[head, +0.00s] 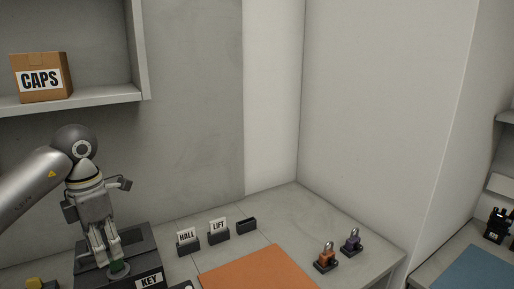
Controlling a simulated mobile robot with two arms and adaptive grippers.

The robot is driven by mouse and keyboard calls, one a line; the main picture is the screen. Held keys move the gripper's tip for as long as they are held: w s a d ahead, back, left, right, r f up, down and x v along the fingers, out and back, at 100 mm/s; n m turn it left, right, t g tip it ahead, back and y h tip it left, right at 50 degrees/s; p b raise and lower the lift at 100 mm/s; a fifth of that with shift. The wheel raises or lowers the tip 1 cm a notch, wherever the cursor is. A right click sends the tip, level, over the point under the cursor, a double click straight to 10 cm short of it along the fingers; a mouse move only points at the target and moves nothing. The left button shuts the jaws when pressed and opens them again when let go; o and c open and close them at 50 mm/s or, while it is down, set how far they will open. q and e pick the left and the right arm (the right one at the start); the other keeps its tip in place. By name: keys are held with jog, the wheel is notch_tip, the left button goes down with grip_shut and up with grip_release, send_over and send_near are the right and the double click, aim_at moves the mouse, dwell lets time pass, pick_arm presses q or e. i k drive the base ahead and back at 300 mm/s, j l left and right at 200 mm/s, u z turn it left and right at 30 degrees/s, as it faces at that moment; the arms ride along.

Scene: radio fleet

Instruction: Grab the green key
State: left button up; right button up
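A small green piece (118,266), which looks like the green key, shows at the top of a dark box (148,281) with a "KEY" label, at the lower left of the head view. My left gripper (112,261) points down over this box. Its pale fingers are close together, with the tips right at the green piece and covering part of it. I cannot tell whether they grip it. My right gripper is not in view.
Small dark holders labelled "HALL" (188,242) and "LIFT" (218,230) stand behind an orange mat (260,272). An orange padlock (326,257) and a purple padlock (351,242) stand right of it. A "CAPS" box (41,77) sits on a shelf (100,101) above.

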aim_at(115, 266)
jog(key=k+l, duration=0.95)
jog(key=k, duration=0.05)
